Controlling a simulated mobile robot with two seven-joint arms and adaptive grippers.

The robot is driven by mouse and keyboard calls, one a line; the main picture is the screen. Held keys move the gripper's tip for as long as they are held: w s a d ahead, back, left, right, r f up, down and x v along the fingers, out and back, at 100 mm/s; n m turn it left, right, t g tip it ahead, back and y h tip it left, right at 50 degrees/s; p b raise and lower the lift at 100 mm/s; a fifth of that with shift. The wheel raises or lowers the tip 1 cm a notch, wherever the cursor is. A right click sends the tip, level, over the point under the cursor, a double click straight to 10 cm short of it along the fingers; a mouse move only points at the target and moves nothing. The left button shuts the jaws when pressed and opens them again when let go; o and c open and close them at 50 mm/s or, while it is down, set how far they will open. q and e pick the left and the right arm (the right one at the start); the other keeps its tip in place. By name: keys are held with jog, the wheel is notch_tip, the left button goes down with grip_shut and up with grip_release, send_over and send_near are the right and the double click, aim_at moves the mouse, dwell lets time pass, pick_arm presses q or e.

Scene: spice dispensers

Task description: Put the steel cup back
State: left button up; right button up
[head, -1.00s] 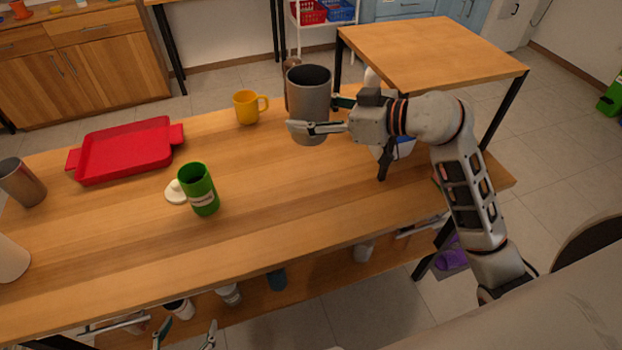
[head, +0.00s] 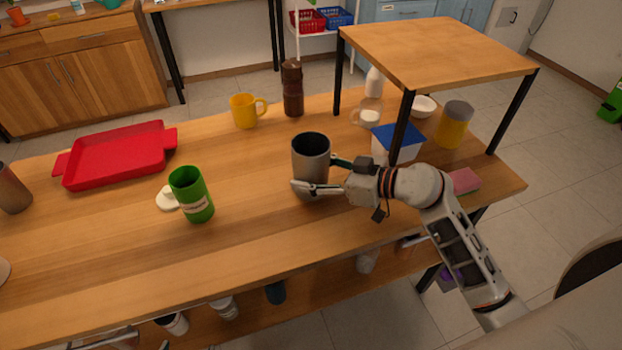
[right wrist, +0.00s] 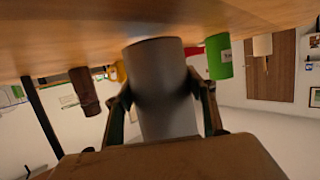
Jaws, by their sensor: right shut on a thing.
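The steel cup (head: 310,152) is a tall grey cylinder, upright with its dark mouth up, over the middle right of the wooden table. My right gripper (head: 316,176) is shut around its side. In the right wrist view, which is upside down, the cup (right wrist: 163,85) sits between the two fingers, its base end close to the tabletop (right wrist: 75,35). I cannot tell whether the base touches the table.
A yellow mug (head: 244,111) and brown grinder (head: 292,90) stand behind the cup. A green can (head: 191,195) and red tray (head: 118,156) are left. A blue-lidded box (head: 397,143) and yellow-grey container (head: 454,125) stand right, near the raised wooden stand (head: 435,45).

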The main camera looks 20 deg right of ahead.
jog(key=shift+f, duration=0.85)
pick_arm(q)
jog(key=shift+w+a+r, duration=0.15)
jog(key=shift+w+r, duration=0.2)
jog(key=shift+w, duration=0.1)
pick_arm(e)
jog(key=o, duration=1.2)
pick_arm(q)
jog(key=shift+s+f, duration=0.1)
jog(key=shift+f, duration=0.1)
pick_arm(e)
jog(key=shift+o, duration=0.2)
pick_arm(q)
jog(key=shift+s+f, duration=0.1)
jog(key=shift+f, duration=0.05)
jog(key=shift+s+d+r+p, duration=0.2)
jog(key=shift+r+p, duration=0.25)
jog(key=shift+p, duration=0.15)
pick_arm(e)
jog(key=v, duration=1.2)
jog(key=shift+r, duration=0.2)
jog(key=shift+s, duration=0.1)
